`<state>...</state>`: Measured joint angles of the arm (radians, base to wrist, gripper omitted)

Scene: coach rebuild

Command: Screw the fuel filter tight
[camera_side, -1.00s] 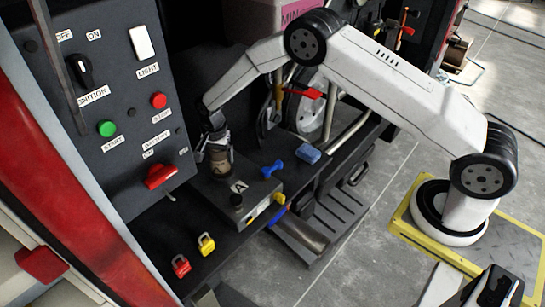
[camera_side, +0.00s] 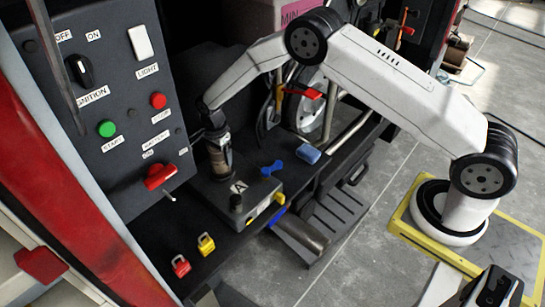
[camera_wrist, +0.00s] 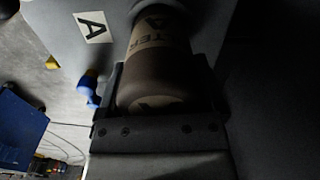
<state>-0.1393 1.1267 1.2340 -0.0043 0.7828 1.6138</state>
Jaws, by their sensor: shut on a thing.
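The fuel filter (camera_side: 220,160) is a brown cylinder with a tan band, standing on the grey box marked A (camera_side: 247,197). In the wrist view the filter (camera_wrist: 158,65) lies between the two jaws, and part of its lettering, ending in "TER", and an A show. My gripper (camera_side: 217,145) is shut on the filter from above, with a finger on each side; it also shows in the wrist view (camera_wrist: 160,88). The filter meets the box face, but the thread is hidden, so I cannot tell how tight it sits.
A blue wing-shaped piece (camera_side: 272,167) and a blue block (camera_side: 309,153) lie right of the filter. A red padlock (camera_side: 181,265) and a yellow padlock (camera_side: 206,244) are in front. The switch panel (camera_side: 125,130) rises close on the left.

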